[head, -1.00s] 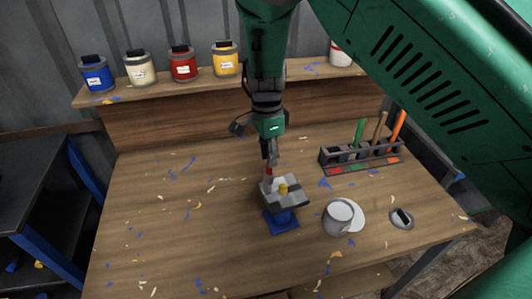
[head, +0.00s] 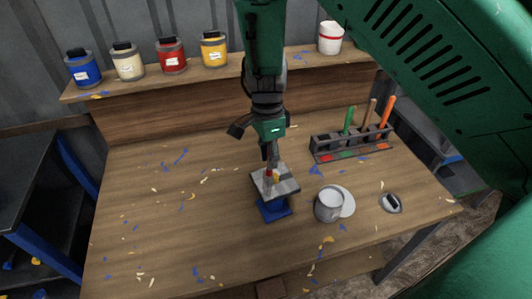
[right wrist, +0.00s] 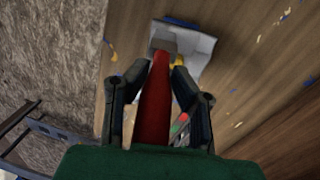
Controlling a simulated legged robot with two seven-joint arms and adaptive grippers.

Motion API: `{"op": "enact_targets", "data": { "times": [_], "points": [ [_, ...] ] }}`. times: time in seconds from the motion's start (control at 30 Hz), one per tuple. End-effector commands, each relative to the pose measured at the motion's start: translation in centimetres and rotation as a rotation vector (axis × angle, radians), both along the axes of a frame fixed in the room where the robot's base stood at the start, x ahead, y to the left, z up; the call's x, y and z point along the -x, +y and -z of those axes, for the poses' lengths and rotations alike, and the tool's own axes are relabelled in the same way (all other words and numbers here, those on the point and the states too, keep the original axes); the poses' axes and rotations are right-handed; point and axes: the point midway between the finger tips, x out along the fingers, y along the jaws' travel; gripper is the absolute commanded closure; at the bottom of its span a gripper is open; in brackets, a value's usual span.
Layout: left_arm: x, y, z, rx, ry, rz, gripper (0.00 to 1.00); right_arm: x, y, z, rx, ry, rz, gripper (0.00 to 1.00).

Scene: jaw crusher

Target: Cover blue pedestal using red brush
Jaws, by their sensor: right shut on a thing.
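The blue pedestal (head: 273,209) stands on the wooden table. Its top is a square grey-and-white plate (head: 288,187), with a small yellow piece (head: 277,178) on it. My right gripper (head: 270,158) is above the plate, shut on the red brush (head: 269,173), which points down at the plate. In the right wrist view the brush's red handle (right wrist: 153,105) runs between the fingers, and its grey head overlaps the plate (right wrist: 198,48). I cannot tell whether the bristles touch the plate. A blue edge (right wrist: 182,22) shows behind it. My left gripper is out of view.
An open can (head: 327,206) with its lid beside it stands right of the pedestal. A brush rack (head: 325,148) with green, brown and orange handles is at the back right. Several paint jars, including a blue one (head: 84,70), line the rear shelf. Table left is clear but for paint flecks.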

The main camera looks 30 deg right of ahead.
Motion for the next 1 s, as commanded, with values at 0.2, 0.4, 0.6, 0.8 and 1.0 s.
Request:
{"op": "enact_targets", "data": {
  "times": [0.2, 0.4, 0.6, 0.8, 1.0],
  "points": [
    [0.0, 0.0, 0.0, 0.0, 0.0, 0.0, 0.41, -1.7, 0.9, -0.9, 0.014, -0.022, -0.032, 1.0],
    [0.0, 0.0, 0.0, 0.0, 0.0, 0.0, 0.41, -2.3, 0.6, -0.8, 0.018, -0.019, -0.029, 1.0],
    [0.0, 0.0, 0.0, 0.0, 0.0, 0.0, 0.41, -3.3, 0.4, -0.7, 0.02, -0.017, -0.027, 1.0],
    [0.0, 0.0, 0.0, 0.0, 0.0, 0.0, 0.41, -4.1, 0.3, -0.6, 0.021, -0.018, -0.027, 1.0],
    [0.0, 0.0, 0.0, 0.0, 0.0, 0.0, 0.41, -4.9, 0.2, -0.5, 0.021, -0.016, -0.028, 1.0]
  ]
}}
